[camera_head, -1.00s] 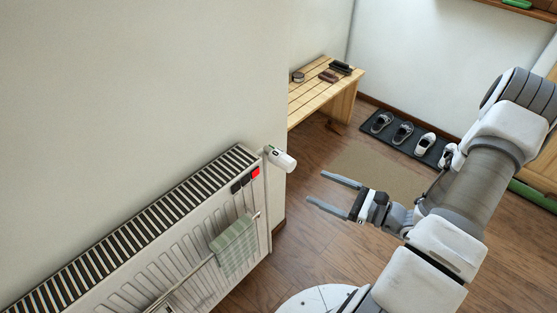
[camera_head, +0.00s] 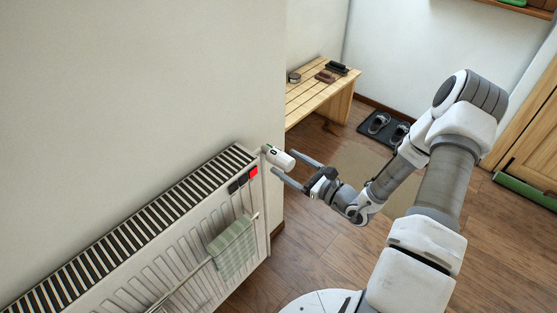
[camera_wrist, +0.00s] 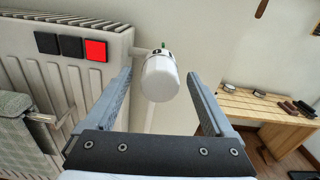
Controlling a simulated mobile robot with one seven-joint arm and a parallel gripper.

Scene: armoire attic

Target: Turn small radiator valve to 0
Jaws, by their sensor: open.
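The small radiator valve (camera_head: 279,157) is a white rounded knob at the right end of the white radiator (camera_head: 262,215). It has a small green mark near its base, and I cannot read its setting. In the wrist view the valve (camera_wrist: 160,79) appears between the two fingers, toward their tips. My gripper (camera_head: 291,168) is open and empty just right of the valve. Its grey fingers point at the knob. In the wrist view my gripper (camera_wrist: 160,82) has a finger on each side of the knob, with gaps showing.
Black and red squares (camera_wrist: 71,46) sit on the radiator's end. A green checked towel (camera_head: 233,246) hangs on its front rail. A wooden bench (camera_head: 318,95) stands behind, with brushes and a tin. Shoes on a dark mat (camera_head: 369,131) lie beyond.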

